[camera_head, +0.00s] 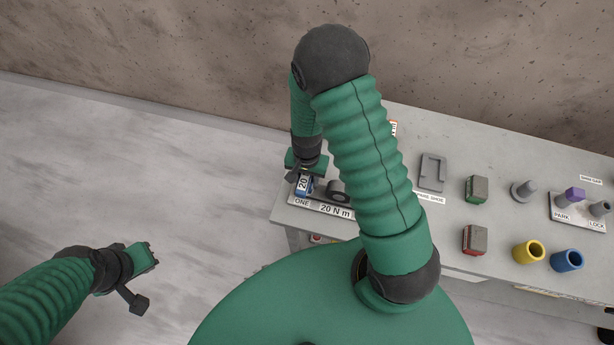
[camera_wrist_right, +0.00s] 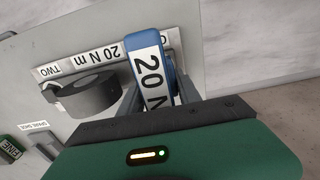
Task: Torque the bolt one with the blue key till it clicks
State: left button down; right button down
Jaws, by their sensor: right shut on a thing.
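My right gripper (camera_head: 305,172) is shut on the blue key (camera_head: 304,187), at the left end of the plate (camera_head: 336,211) marked "20 N m", by the label "ONE". In the right wrist view the blue key (camera_wrist_right: 136,43) shows a white "20" label between my fingers. Bolt one is hidden under or behind the key, so I cannot tell how the key sits on it. A dark round piece (camera_wrist_right: 85,97) stands beside it near the label "TWO". My left gripper (camera_head: 150,256) hangs empty over the floor at the left; its jaw opening is unclear.
On the grey slab (camera_head: 450,150) stand a green block (camera_head: 476,189), a red block (camera_head: 474,240), a grey shoe-like holder (camera_head: 432,172), a yellow cup (camera_head: 528,252) and a blue cup (camera_head: 567,261). A PARK/LOCK plate with a purple-topped lever (camera_head: 572,197) is at right. My right arm hides part of the slab.

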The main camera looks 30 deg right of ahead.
aim_at(306, 181)
jog(key=shift+a+f, duration=0.1)
jog(key=shift+f, duration=0.2)
jog(key=shift+f+b, duration=0.25)
jog(key=shift+b, duration=0.1)
jog(key=shift+s+r+m+p, duration=0.15)
jog(key=shift+m+p, duration=0.4)
jog(key=shift+m, duration=0.55)
jog(key=m+p, duration=0.1)
jog(key=m, duration=0.3)
jog(key=m+p, duration=0.1)
jog(key=m, duration=0.3)
jog(key=shift+s+p, duration=0.2)
jog(key=shift+p, duration=0.2)
jog(key=m+p, duration=0.1)
jog(key=m, duration=0.3)
jog(key=shift+s, duration=0.1)
jog(key=shift+r+p, duration=1.6)
